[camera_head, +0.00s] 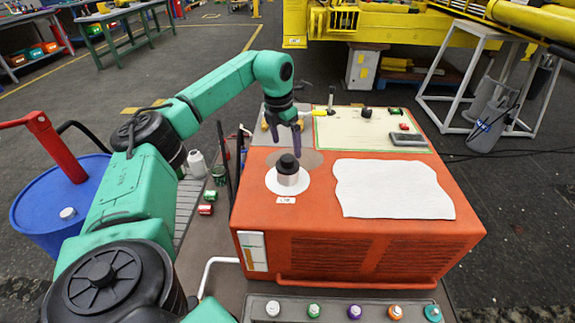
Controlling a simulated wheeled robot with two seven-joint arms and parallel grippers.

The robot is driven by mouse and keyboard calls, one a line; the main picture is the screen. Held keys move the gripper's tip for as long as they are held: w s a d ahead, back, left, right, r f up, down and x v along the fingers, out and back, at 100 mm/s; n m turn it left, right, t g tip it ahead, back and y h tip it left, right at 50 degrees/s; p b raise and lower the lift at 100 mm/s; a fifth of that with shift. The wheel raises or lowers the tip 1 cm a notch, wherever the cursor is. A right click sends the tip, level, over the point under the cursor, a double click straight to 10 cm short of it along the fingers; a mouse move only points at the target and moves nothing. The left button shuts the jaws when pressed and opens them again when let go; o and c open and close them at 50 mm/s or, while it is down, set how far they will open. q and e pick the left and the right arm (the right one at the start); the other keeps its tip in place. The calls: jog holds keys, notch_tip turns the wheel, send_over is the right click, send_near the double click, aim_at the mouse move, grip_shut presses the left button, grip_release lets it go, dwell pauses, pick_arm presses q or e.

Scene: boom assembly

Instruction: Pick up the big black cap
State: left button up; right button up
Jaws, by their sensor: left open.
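A black cap (288,163) sits upright on top of a short metallic cylinder (288,178), which stands on a white round pad on the orange cabinet. A smaller black knob-like piece (366,112) lies on the cream mat behind. Which one the task calls big is not labelled, but the one on the cylinder looks larger. My left gripper (285,143) points down just above and behind the black cap, with its dark fingers apart and nothing visible between them. Whether a finger touches the cap cannot be told. My right gripper is not in view.
The orange cabinet (350,245) carries a white cloth (392,189) at right and a cream mat (350,130) with small tools behind. A grey tray (335,312) with several coloured caps is in front. A blue barrel (40,225) stands at left.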

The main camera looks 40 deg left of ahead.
aim_at(288, 158)
pick_arm(q)
jog(key=f, duration=0.5)
jog(key=shift+d+f+p, duration=0.2)
jog(key=shift+d+p, duration=0.05)
jog(key=shift+p, duration=0.05)
jog(key=shift+w+f, duration=0.1)
jog(key=shift+f, duration=0.2)
jog(key=shift+r, duration=0.1)
jog(key=c, duration=1.2)
